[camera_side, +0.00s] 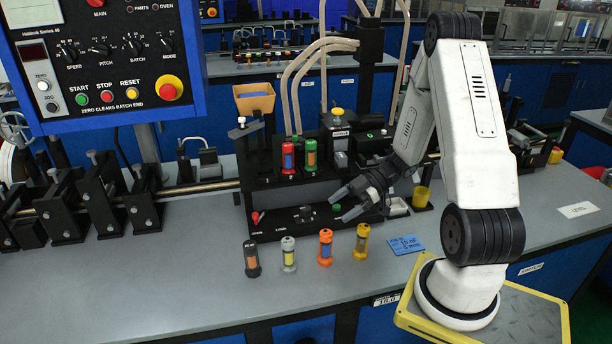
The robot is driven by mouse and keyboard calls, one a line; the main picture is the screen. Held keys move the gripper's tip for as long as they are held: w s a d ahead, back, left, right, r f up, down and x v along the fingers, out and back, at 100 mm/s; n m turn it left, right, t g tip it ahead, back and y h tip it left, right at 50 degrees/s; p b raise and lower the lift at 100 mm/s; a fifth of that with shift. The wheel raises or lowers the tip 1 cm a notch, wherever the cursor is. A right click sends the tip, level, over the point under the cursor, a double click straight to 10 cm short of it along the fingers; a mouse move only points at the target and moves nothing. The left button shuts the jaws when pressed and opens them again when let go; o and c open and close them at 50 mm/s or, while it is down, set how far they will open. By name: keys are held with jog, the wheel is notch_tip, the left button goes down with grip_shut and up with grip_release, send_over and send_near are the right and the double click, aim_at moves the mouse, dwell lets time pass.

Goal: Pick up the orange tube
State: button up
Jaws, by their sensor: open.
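My gripper (340,205) is open and empty. Its fingers point left, above and behind the orange tube in the picture and apart from it, in front of the black rack.
A black rack (285,216) stands behind the row, holding a red tube (288,157) and a green tube (311,154). A blue card (406,244) lies right of the row. A yellow cup (421,196) stands farther right. The left front bench is clear.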

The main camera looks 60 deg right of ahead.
aim_at(330, 232)
jog(key=shift+s+a+f+n+g+y, duration=0.2)
jog(key=shift+s+a+f+y, duration=0.1)
jog(key=shift+s+a+y, duration=0.3)
jog(key=shift+s+a+f+n+g+y, duration=0.25)
jog(key=shift+s+a+y, duration=0.2)
jog(key=shift+s, duration=0.25)
jog(key=shift+x, duration=2.65)
jog(key=shift+w+d, duration=0.1)
jog(key=shift+d, duration=0.05)
grip_shut()
